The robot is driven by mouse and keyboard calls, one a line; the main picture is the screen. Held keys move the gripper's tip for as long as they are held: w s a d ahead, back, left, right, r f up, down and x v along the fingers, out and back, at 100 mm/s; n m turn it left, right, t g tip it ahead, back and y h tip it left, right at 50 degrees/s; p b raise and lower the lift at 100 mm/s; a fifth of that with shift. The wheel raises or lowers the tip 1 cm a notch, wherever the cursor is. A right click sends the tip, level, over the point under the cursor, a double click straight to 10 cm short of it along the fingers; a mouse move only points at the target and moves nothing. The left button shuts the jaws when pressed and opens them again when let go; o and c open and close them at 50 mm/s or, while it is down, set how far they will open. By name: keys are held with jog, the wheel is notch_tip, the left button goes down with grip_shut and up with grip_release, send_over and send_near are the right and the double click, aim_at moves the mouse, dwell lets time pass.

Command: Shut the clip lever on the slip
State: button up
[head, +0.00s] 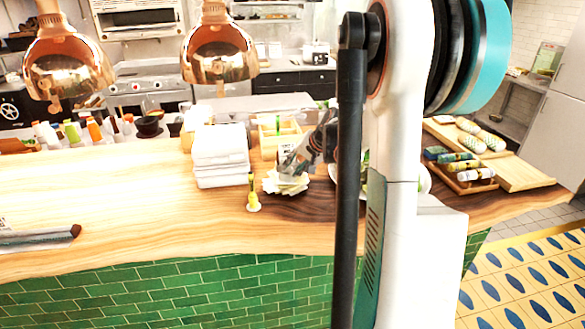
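My gripper (297,160) is in the head view, low over the wooden counter (120,205) and left of my arm's black rod. It is grey and small here, and I cannot tell whether its fingers are open or shut. Just below its tips is a pale, layered, fan-like thing (286,184) on the counter; I cannot tell whether they touch. A small yellow-green upright piece (253,195) with a round base stands to its left. A white slip (287,152) seems to show behind the gripper. I cannot make out a clip lever for sure.
White stacked boxes (220,155) stand left of the gripper, and a wooden crate (268,142) stands behind it. Copper lamps (220,50) hang above. Trays with rolled packs (468,170) lie at the right. My arm hides part of the counter. The left counter is mostly clear.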

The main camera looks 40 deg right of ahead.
jog(key=v, duration=1)
